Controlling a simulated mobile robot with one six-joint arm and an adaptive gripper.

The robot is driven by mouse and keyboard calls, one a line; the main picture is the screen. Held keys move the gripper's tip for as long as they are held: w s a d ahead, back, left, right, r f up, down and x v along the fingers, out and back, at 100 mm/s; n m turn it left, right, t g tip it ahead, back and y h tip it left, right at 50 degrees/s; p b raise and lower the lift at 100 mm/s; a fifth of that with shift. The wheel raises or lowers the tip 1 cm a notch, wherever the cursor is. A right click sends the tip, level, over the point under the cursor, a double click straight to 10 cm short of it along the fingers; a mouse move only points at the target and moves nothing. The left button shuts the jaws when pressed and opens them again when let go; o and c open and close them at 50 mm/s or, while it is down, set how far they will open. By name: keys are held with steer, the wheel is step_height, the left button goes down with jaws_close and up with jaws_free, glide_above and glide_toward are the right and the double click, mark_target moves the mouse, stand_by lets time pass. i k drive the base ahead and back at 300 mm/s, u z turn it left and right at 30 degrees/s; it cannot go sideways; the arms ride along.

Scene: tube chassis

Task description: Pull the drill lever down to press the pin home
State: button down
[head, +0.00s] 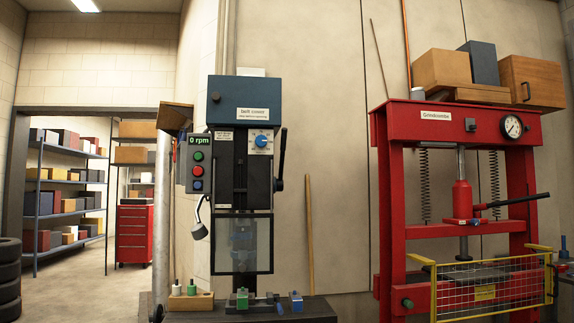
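The drill press (241,100) stands in the centre of the head view, with a blue-grey head and a "0 rpm" display. A dark lever (282,158) is on the right side of its head and points roughly upward. A clear guard (243,262) covers the area below the head, and the chuck behind it shows only dimly. A green block (242,298), perhaps part of a vise, sits on the bench below the guard. I cannot make out the pin. My gripper and arm are not in view.
A red hydraulic press (400,230) with a yellow mesh guard (492,288) stands to the right. The bench (183,316) holds small bottles in a wooden block (190,301) and a blue block (296,301). A lamp (198,228) hangs left of the drill. Shelves and tyres stand far left.

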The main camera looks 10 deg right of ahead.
mark_target(283, 138)
steer(key=u, duration=0.05)
steer(key=i, duration=1)
